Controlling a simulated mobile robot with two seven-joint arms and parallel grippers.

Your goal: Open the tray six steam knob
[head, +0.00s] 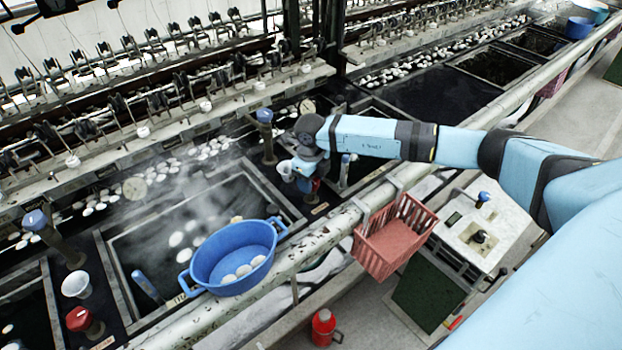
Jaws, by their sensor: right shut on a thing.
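My right arm reaches in from the right, and my right gripper (308,174) points down at the basin's right end. It is shut on a red steam knob (316,186), most of which the gripper hides. A small label plate lies in front of the knob, too small to read. How far the knob is turned cannot be told. Another red knob (84,320) stands at the lower left, clear of me. My left gripper is out of view.
A white cup (286,170) is close beside the gripper. A blue-topped post (266,130) stands behind it. A blue tub (235,257) with cocoons sits on the front rail, over a steaming basin. A red basket (394,240) hangs to the right.

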